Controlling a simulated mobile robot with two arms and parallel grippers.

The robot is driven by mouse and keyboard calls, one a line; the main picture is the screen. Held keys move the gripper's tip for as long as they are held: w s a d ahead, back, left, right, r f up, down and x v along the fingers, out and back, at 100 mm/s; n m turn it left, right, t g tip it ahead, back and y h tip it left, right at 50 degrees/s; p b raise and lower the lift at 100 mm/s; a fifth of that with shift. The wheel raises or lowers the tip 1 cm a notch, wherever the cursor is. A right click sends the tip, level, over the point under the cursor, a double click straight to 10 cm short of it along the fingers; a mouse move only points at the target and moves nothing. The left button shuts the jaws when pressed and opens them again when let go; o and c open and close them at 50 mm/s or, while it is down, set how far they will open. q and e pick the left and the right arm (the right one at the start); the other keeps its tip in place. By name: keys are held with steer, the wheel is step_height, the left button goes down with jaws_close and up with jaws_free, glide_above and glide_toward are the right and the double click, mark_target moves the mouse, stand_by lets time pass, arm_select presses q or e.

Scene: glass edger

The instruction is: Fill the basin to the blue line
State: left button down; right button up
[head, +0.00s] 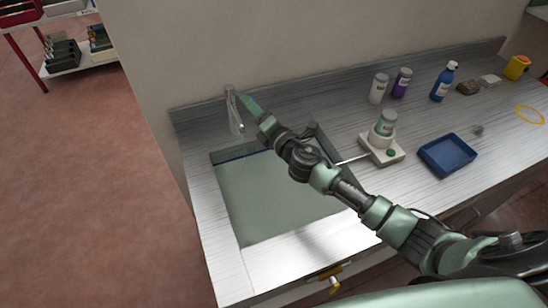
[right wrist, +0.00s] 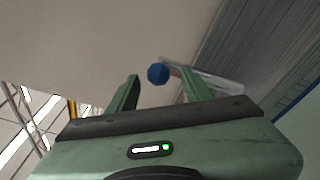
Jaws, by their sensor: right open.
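The basin (head: 225,205) is sunk into the steel counter, with a flat grey-green interior. I cannot tell the water level. A bluish strip, perhaps the blue line, runs along its back wall. A metal tap (head: 233,112) stands behind the basin's back left corner. My right gripper (head: 241,98) is at the tap's upper part, reaching over the basin. In the right wrist view a round blue knob (right wrist: 158,74) shows between the open fingers of my right gripper (right wrist: 159,76). I cannot tell whether they touch it. My left gripper is out of view.
A blue tray (head: 447,155) lies further right. Several bottles, including a blue one (head: 442,82), stand behind. A yellow-handled valve (head: 334,285) sits below the counter's front edge.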

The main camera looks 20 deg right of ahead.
steer(key=s+d+m+b, duration=0.1)
steer(key=s+m+b, duration=0.3)
steer(key=m, duration=1.8)
steer(key=shift+h, duration=0.3)
steer(key=w, duration=0.2)
steer(key=w+a+p, duration=0.1)
steer(key=w, duration=0.3)
steer(key=shift+w+a+r+p, duration=0.15)
steer(key=shift+w+r+p, duration=0.1)
steer(key=shift+r+p, duration=0.05)
jaws_close()
